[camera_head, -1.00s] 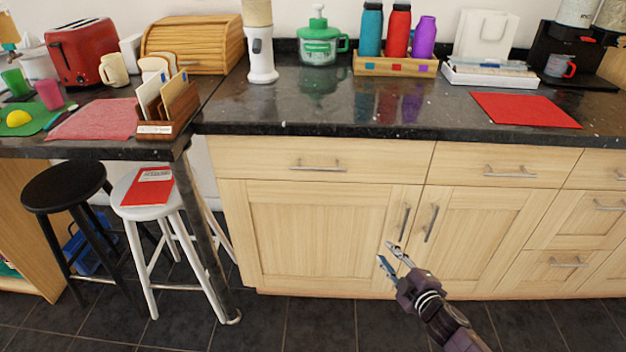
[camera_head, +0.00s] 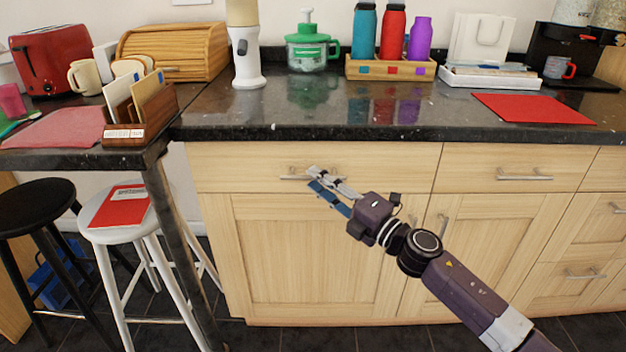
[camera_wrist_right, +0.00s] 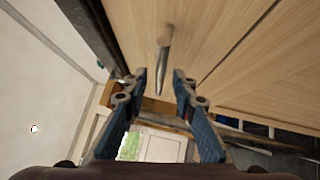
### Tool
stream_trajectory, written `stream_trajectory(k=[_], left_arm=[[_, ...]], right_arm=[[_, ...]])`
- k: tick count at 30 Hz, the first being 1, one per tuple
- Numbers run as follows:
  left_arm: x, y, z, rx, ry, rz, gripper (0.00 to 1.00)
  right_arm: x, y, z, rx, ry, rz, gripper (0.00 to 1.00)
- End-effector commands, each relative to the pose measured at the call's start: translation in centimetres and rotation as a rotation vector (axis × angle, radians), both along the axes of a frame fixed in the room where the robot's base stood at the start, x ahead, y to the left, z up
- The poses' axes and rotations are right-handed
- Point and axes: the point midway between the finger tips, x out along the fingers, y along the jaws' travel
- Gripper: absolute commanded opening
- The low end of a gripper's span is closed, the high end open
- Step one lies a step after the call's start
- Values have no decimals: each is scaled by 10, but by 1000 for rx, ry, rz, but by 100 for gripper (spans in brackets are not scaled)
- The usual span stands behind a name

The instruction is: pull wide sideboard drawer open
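The wide sideboard drawer (camera_head: 240,166) is shut, its light wood front flush under the dark granite top. Its metal bar handle (camera_head: 290,177) is partly covered by my right gripper (camera_head: 314,178), which is at the handle's right part. In the right wrist view the two blue-padded fingers of my right gripper (camera_wrist_right: 160,82) are apart. The handle (camera_wrist_right: 164,52) runs toward the space between the fingertips there, and I see no finger pressing on it. Whether it lies fully between the fingers I cannot tell. My left gripper is not in view.
Below the drawer are cupboard doors (camera_head: 290,255); a narrower drawer (camera_head: 490,165) is to the right. A white stool (camera_head: 115,232) and a dark table leg (camera_head: 175,250) stand at the left. The granite counter (camera_head: 300,115) overhangs the drawer.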

Motion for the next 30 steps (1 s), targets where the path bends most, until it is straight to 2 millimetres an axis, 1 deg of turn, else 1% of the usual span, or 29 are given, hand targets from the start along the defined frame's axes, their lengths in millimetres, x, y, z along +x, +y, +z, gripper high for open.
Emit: stream_trajectory(k=[3, 6, 14, 17, 21, 30], left_arm=[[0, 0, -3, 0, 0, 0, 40], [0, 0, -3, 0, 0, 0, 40], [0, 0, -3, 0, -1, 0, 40], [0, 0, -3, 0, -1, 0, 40], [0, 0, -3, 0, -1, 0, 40], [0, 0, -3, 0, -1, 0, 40]], right_arm=[[10, 9, 1, 2, 0, -1, 25], [14, 13, 2, 1, 1, -1, 25], [15, 15, 2, 1, 2, -2, 25], [15, 14, 2, 1, 2, -2, 16], [15, 14, 2, 1, 2, -2, 1], [15, 14, 2, 1, 2, -2, 0]])
